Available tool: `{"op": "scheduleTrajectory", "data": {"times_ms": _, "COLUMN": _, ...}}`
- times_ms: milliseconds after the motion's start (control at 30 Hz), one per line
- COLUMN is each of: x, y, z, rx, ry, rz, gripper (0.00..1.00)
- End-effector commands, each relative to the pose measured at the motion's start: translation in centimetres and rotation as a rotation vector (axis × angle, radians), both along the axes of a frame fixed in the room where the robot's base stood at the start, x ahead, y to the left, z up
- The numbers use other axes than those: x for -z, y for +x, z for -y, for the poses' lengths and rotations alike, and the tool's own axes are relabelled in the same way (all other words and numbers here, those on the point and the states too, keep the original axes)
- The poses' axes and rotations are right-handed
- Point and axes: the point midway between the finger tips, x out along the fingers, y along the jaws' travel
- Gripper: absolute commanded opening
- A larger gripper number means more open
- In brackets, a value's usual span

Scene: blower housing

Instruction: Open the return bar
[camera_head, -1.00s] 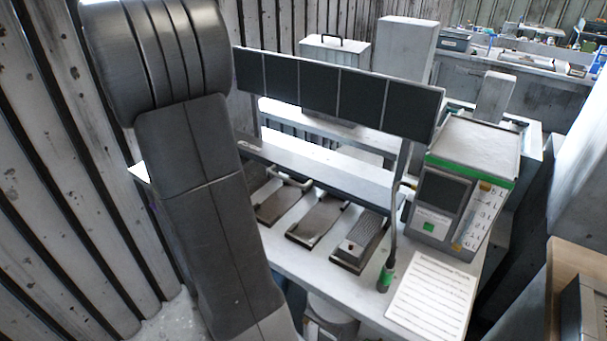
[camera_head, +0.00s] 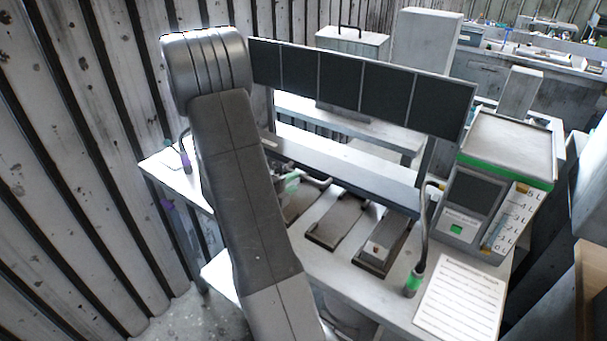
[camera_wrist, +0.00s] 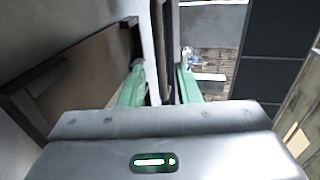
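In the head view, a short pale bar (camera_head: 316,182) lies at the back of the left dark fixture (camera_head: 297,207) on the white workbench (camera_head: 330,268). I cannot tell for sure whether it is the return bar. My gripper (camera_head: 290,184), with pale green fingers, is low beside that fixture, partly hidden by my arm. In the wrist view, the two green fingers of my gripper (camera_wrist: 160,75) stand apart. A dark upright strip (camera_wrist: 165,45) shows in the gap between them, and I see no clear contact. A brown framed panel (camera_wrist: 85,80) is left of the fingers.
A middle fixture (camera_head: 338,222) and a right fixture (camera_head: 382,248) lie alongside. A dark panel row (camera_head: 360,85) stands above the bench's back. A bent cable stalk (camera_head: 428,235), a green-trimmed device (camera_head: 490,185) and a printed sheet (camera_head: 460,297) are at right.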

Motion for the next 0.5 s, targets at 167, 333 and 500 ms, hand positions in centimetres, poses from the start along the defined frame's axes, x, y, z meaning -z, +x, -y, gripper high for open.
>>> {"op": "scheduleTrajectory", "data": {"times_ms": 167, "x": 0.6, "y": 2.7, "z": 2.1, "rx": 0.004, "ry": 0.001, "rz": -0.002, "gripper": 0.30}}
{"op": "scheduleTrajectory", "data": {"times_ms": 333, "x": 1.0, "y": 4.3, "z": 3.2, "rx": 0.003, "ry": -0.001, "rz": -0.002, "gripper": 0.30}}
{"op": "scheduleTrajectory", "data": {"times_ms": 500, "x": 1.2, "y": 4.9, "z": 3.6, "rx": 0.000, "ry": 0.000, "rz": -0.001, "gripper": 0.30}}
